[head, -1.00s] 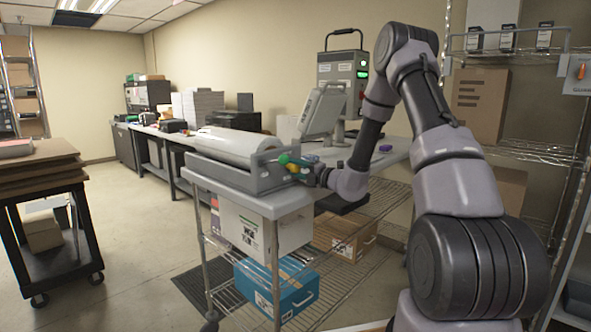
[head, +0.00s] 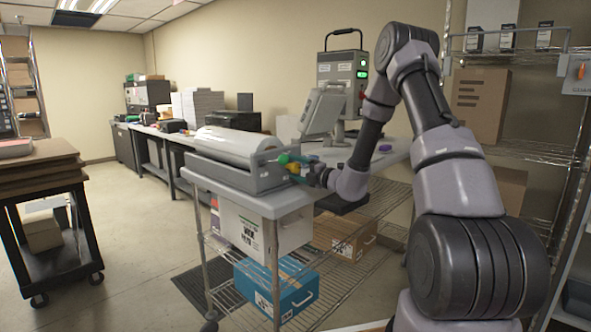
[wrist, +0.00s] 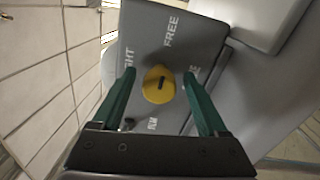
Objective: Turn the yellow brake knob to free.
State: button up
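The yellow brake knob (wrist: 158,88) sits on a grey panel (wrist: 150,30) in the wrist view, with a short dark mark on its face. White lettering surrounds it: FREE toward the top, a partly covered word ending in GHT at the left, and other partly hidden words at right and bottom. I cannot tell which word the mark points to. My gripper (wrist: 159,76) is open, its green fingers on either side of the knob with gaps showing. In the head view my gripper (head: 308,172) is at the near right end of the grey roller machine (head: 240,178), by the small yellow knob (head: 293,168).
The machine rests on a wire-shelved cart (head: 270,205) with boxes below.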

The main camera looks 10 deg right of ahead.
jog(key=v, duration=1.1)
jog(key=shift+f, duration=0.1)
